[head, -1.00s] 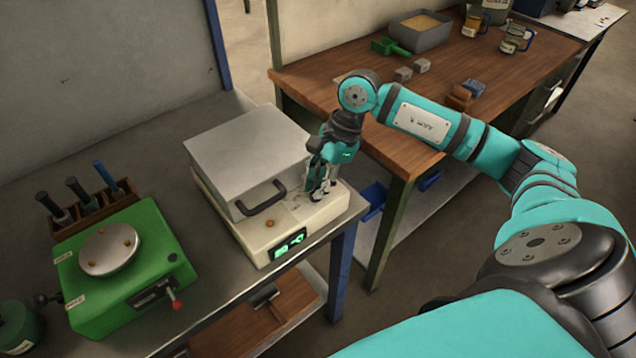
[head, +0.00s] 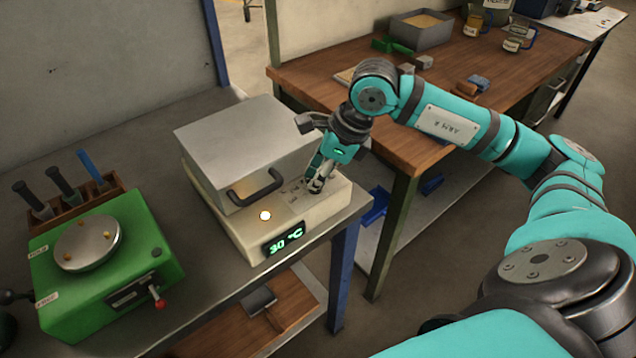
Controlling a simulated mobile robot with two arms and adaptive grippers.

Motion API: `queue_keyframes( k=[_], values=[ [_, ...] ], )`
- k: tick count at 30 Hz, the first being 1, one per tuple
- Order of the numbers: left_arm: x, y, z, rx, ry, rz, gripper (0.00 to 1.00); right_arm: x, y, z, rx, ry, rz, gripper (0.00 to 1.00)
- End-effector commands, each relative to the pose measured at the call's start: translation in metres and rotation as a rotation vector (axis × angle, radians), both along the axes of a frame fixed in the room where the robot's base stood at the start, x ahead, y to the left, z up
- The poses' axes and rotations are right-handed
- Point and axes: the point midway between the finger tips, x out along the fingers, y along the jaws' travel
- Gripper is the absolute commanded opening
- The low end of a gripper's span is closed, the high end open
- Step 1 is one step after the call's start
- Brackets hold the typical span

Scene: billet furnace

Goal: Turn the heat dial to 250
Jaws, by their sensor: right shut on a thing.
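The billet furnace (head: 245,150) is a cream box with a grey lid and a dark handle (head: 257,188), standing on the grey bench. Its green display (head: 284,241) reads 30 °C. A small round lamp (head: 265,216) glows bright on its front top. My right gripper (head: 316,186) points down at the front right of the furnace top and is shut on the heat dial. The fingers hide most of the dial, so its setting cannot be read. My left gripper is out of view.
A green machine (head: 108,265) with a round metal plate and a red-tipped lever stands left of the furnace. Tools stand in a wooden rack (head: 75,208) behind it. A wooden table (head: 440,100) with a grey bin (head: 421,28) is at the back right.

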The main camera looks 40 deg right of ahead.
Motion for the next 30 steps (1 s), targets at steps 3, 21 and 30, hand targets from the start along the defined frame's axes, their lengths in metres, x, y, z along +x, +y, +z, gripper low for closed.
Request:
queue_keyframes(
  k=[3, 21, 30],
  values=[
    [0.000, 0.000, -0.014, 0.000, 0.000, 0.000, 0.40, 0.000, 0.001, -0.004, 0.000, -0.003, -0.106, 0.00],
    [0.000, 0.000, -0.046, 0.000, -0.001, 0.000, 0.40, -0.001, 0.005, -0.001, 0.001, -0.002, -0.676, 0.00],
    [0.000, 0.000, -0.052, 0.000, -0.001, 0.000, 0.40, -0.001, 0.006, 0.000, 0.001, 0.000, -0.960, 0.00]
  ],
)
